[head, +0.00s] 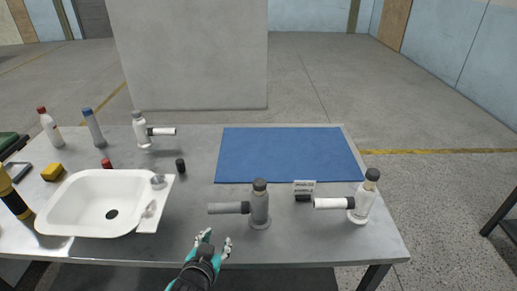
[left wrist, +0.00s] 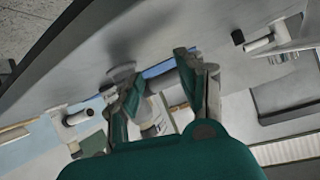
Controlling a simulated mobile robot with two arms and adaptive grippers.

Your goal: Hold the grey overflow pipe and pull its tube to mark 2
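The grey overflow pipe (head: 260,207) stands upright near the front middle of the table. It has a dark cap on top and a grey tube (head: 230,208) that sticks out level to the left. Marks on the tube are too small to read. My right gripper is out of view.
White pipes with white tubes stand at the back left (head: 141,130) and right (head: 362,202). The blue mat (head: 290,153) is bare.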

